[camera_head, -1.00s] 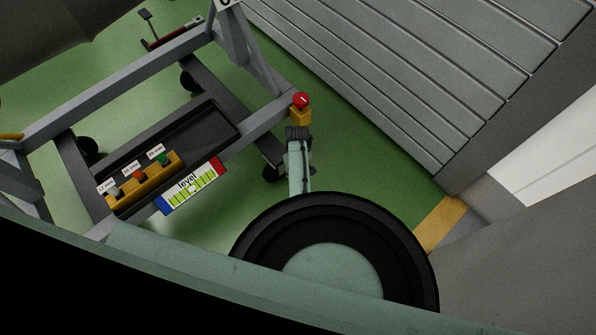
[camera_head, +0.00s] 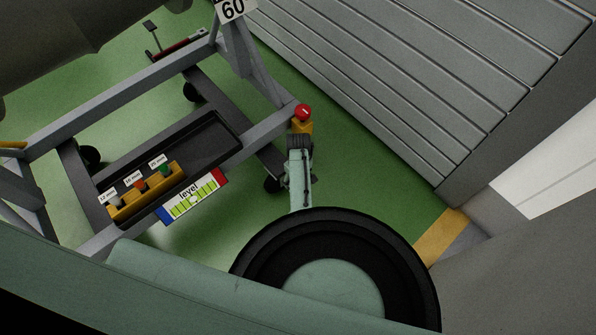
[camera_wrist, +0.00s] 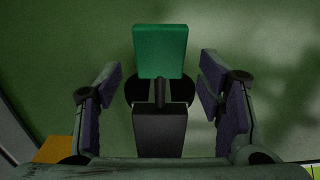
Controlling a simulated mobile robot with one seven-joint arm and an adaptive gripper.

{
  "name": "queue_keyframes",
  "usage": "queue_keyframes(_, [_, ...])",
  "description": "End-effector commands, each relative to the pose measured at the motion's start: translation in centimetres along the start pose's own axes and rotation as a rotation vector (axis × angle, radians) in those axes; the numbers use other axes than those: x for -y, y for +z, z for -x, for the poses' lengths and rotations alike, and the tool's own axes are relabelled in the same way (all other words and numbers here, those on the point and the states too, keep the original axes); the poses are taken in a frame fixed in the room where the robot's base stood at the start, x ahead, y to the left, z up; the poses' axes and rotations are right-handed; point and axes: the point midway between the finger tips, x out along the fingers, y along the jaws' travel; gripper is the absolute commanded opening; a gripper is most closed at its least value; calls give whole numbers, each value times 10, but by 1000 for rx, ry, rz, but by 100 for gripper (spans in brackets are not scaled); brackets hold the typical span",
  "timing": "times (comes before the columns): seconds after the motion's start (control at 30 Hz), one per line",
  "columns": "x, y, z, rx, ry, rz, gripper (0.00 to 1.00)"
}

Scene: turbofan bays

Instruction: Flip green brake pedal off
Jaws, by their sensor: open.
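The green brake pedal (camera_wrist: 160,50) shows in the wrist view as a flat green plate at the top centre. A dark plate (camera_wrist: 160,130) lies below it in line, joined by a thin bar, with black rounded wheel parts on both sides. My gripper (camera_wrist: 160,78) is open, with one finger left and one right of the pedal assembly. Clear gaps show between the fingers and the green plate; nothing is held. In the head view my arm reaches down beside the trolley corner, and the green pedal cannot be made out there.
The grey trolley frame (camera_head: 118,92) has a red button (camera_head: 303,112) on its near corner and a black caster (camera_head: 272,184) close to my arm. A grey slatted panel (camera_head: 400,80) stands right.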

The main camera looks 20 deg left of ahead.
Motion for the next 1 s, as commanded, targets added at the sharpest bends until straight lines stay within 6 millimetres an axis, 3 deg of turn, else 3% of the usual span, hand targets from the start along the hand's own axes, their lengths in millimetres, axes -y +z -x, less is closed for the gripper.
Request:
queue_keyframes(0.2, [0, -1, 49, -4, 3, 0, 62])
queue_keyframes(0.43, [0, -1, 88, -3, 2, 0, 62])
queue_keyframes(0.6, [0, -1, 100, -2, 1, 0, 62])
queue_keyframes(1.0, [0, -1, 101, -2, 0, 1, 62])
